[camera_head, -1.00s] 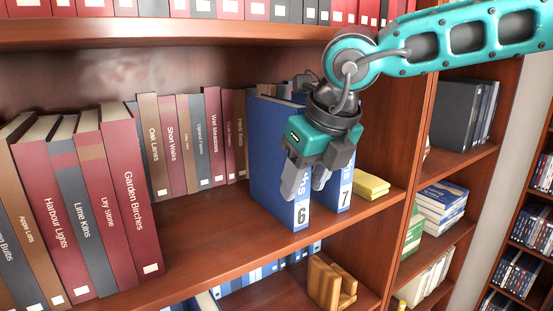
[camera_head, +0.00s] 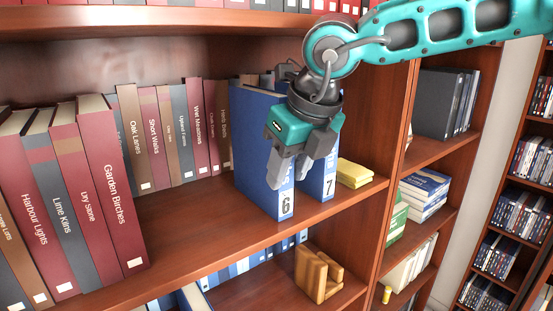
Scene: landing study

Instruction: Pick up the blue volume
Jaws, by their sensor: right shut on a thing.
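A blue volume marked 6 (camera_head: 262,155) stands on the middle shelf. Its white-labelled spine faces out. A second blue volume marked 7 (camera_head: 319,180) stands just to its right. My right gripper (camera_head: 287,174) reaches down from the upper right and is shut on the upper spine edge of volume 6, one finger on each side. The gripper hides part of both spines. Volume 6 appears to rest on the shelf board. My left gripper is not in view.
The shelf board (camera_head: 190,225) is bare in front of several books, with Garden Birches (camera_head: 122,185) at the left. Yellow books (camera_head: 353,173) lie right of volume 7, near the upright divider (camera_head: 395,130). The upper shelf (camera_head: 150,27) is overhead.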

